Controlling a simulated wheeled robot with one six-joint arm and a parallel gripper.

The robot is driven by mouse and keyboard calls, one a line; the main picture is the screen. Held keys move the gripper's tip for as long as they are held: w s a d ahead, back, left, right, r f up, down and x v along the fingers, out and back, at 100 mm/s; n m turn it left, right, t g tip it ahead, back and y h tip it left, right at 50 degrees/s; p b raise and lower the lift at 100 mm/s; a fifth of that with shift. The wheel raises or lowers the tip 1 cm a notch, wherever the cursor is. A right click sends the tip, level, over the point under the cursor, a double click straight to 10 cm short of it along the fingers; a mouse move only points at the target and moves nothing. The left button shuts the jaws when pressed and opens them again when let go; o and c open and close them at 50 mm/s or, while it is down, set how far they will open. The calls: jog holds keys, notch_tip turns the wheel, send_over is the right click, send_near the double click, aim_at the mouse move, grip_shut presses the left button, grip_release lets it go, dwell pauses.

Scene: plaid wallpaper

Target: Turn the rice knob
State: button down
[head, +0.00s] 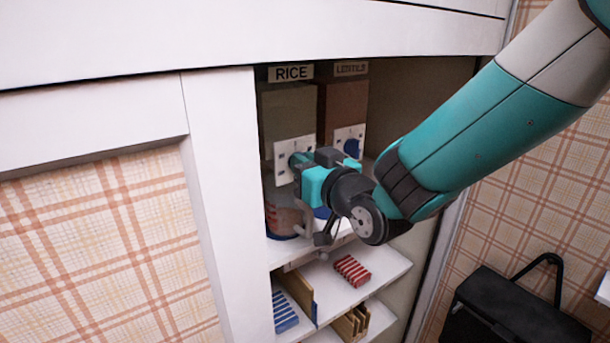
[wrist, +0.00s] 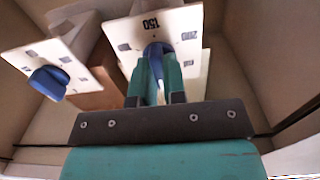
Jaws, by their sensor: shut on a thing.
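The rice dispenser (head: 289,108) stands in the cupboard under a RICE label (head: 291,73). Its white dial plate (head: 283,150) faces out and also shows upside down in the wrist view (wrist: 120,35), with a 150 mark at the knob. My gripper (head: 299,160) reaches in from the right, and its teal fingers are shut on the blue rice knob. In the wrist view the fingers (wrist: 158,78) close around the knob (wrist: 158,48), hiding much of it. In the head view my gripper hides the knob.
The lentils dispenser (head: 345,103) stands to the right with its own blue knob (head: 352,148), which also shows in the wrist view (wrist: 47,83). A round container (head: 281,215) sits below the rice dispenser. Lower shelves hold red-striped (head: 352,270) and blue-striped (head: 285,312) items. A black bag (head: 510,315) is at right.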

jog(key=shift+f, duration=0.1)
dwell(0.3)
jog(key=c, duration=1.2)
grip_release()
jog(key=shift+s+d, duration=0.1)
jog(key=shift+b+v, duration=6.5)
jog(key=shift+v, duration=2.1)
